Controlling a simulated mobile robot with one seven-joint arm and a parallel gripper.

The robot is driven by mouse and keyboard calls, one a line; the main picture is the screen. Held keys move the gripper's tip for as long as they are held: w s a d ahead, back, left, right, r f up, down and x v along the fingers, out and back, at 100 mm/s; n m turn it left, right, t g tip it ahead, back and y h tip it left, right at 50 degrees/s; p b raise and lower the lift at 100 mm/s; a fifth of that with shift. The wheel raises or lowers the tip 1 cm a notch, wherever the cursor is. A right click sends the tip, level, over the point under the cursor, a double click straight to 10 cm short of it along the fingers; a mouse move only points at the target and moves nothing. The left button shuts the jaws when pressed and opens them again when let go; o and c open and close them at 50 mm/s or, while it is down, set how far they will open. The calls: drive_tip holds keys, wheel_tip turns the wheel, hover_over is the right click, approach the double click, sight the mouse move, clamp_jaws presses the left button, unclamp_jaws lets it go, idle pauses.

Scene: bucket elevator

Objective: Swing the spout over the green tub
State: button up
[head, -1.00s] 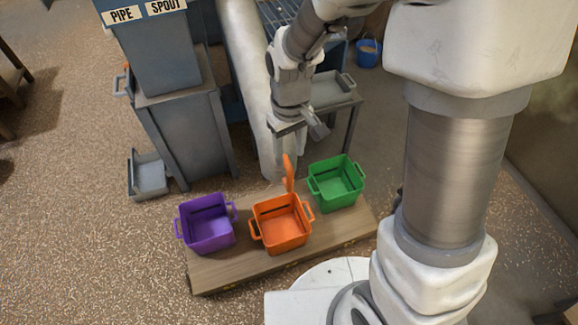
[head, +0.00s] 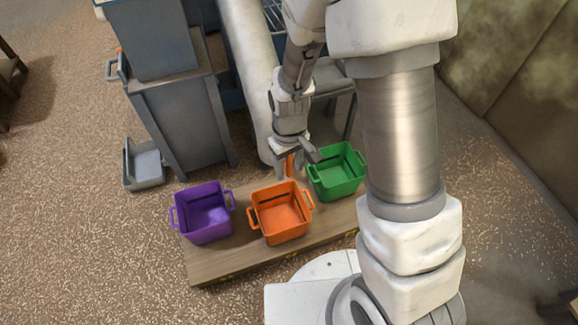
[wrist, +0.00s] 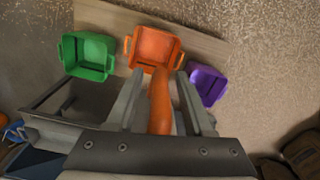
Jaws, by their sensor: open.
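The spout, a pale thick pipe (head: 248,80), slopes down to behind the orange tub (head: 283,213); its lower end is partly hidden by my gripper. An upright orange handle (head: 290,165) shows at that end. The green tub (head: 338,172) stands to the right of the orange tub, and shows at the left of the wrist view (wrist: 87,55). My gripper (head: 297,158) is open and points down at the handle. In the wrist view the handle (wrist: 160,105) lies between the two open fingers; contact cannot be told.
A purple tub (head: 204,212) stands left on the wooden board (head: 225,262) with the other tubs. A grey cabinet (head: 183,115) and a low grey tray (head: 144,165) stand behind at left. A grey side table (head: 335,85) is behind my gripper.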

drive_tip(key=shift+c, duration=0.2)
clamp_jaws()
idle(1.1)
